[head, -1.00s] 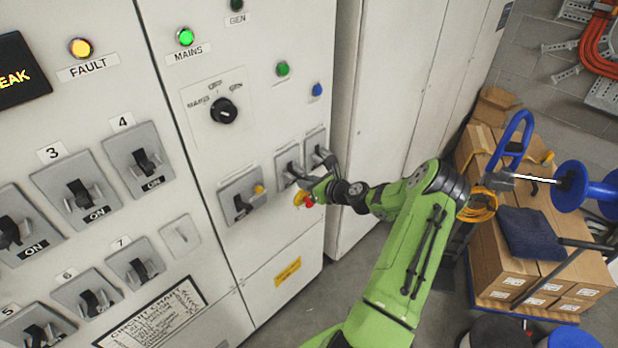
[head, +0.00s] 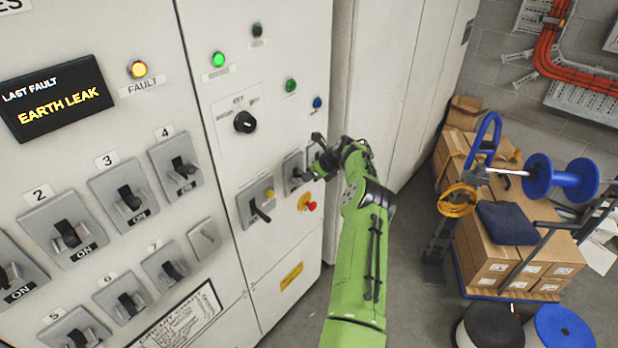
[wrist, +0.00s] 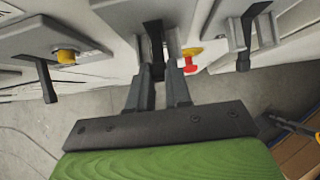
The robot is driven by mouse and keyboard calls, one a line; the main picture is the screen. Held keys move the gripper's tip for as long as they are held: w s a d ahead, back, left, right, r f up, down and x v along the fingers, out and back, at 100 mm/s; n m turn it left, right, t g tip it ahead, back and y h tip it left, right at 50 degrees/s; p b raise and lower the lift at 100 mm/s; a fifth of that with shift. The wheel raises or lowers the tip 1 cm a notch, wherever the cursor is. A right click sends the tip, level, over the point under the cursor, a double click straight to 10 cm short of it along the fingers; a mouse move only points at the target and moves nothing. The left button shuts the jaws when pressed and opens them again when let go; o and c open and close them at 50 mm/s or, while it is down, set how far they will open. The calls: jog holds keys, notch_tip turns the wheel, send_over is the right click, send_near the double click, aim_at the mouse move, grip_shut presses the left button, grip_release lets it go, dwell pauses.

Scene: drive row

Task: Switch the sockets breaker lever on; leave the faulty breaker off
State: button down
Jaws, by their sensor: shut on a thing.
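Three lever breakers sit in a row on the right-hand panel. The left breaker (head: 252,203) has a yellow piece (wrist: 67,56) on its plate, and its black lever (wrist: 46,82) stands free. My gripper (wrist: 163,72) is shut on the black lever (wrist: 154,34) of the middle breaker (head: 290,165), one finger on each side. The right breaker's lever (wrist: 244,48) is clear of my fingers. I cannot read which breaker is the sockets one or the faulty one. In the head view my own wrist partly hides the middle and right breakers.
A red and yellow knob (head: 307,203) sits just below the row. A display (head: 57,97) reads "LAST FAULT EARTH LEAK", and the fault lamp (head: 138,69) glows amber. Numbered breakers fill the left panel. Boxes (head: 500,245) on a pallet stand to the right.

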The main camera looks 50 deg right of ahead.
dwell(0.4)
jog(key=c, duration=1)
grip_release()
jog(key=shift+w, duration=0.1)
jog(key=shift+c, duration=0.2)
jog(key=b+v, duration=0.2)
jog(key=v, duration=1.3)
jog(key=shift+s+r, duration=0.25)
jog(key=shift+s, duration=0.1)
jog(key=shift+w, duration=0.1)
